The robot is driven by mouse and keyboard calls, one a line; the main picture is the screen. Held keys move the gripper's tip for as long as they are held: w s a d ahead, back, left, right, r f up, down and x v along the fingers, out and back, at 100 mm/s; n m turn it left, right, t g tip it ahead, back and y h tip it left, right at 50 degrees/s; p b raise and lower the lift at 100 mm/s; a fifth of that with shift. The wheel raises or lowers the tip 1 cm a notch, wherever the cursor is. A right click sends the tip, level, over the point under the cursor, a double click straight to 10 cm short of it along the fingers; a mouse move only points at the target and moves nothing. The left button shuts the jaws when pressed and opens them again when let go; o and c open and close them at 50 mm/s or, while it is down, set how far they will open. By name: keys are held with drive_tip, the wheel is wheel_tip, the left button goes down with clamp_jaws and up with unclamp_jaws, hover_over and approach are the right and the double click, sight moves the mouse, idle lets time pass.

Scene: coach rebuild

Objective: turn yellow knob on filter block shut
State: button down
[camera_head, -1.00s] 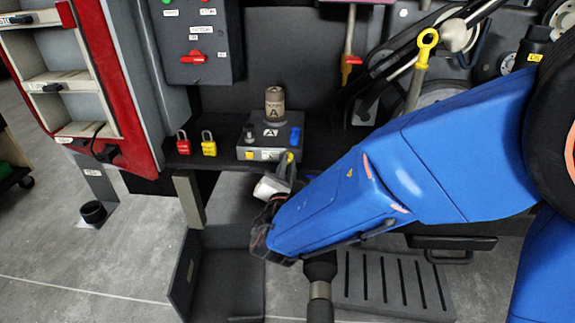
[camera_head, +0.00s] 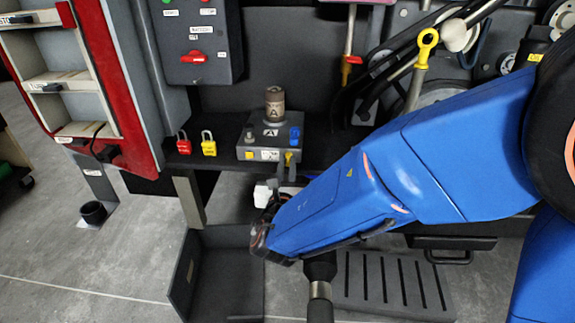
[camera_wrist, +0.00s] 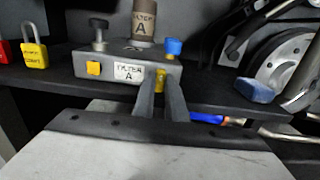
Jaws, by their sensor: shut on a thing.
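The filter block (camera_head: 262,142) is a grey box labelled A on the dark shelf, with a brown filter canister (camera_head: 275,104) on top. It also shows in the wrist view (camera_wrist: 115,68). The yellow knob (camera_wrist: 161,77) is on its front face, right of the FILTER A label, below a blue cap (camera_wrist: 173,46). My gripper (camera_wrist: 161,86) is shut on the yellow knob, one finger on each side, hiding part of it. In the head view the knob (camera_head: 289,157) shows just above my gripper (camera_head: 286,168), and looks upright.
A red padlock (camera_head: 183,144) and a yellow padlock (camera_head: 208,145) stand left of the block. A yellow square (camera_wrist: 94,68) is on the block's left front. A blue piece (camera_wrist: 256,89) lies to the right on the shelf. An open dark bin (camera_head: 185,277) is below.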

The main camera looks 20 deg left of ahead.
drive_tip(key=shift+f, duration=0.1)
drive_tip(key=c, duration=2)
unclamp_jaws()
drive_tip(key=shift+c, duration=0.2)
drive_tip(key=v, duration=1.7)
drive_tip(key=shift+s, duration=0.25)
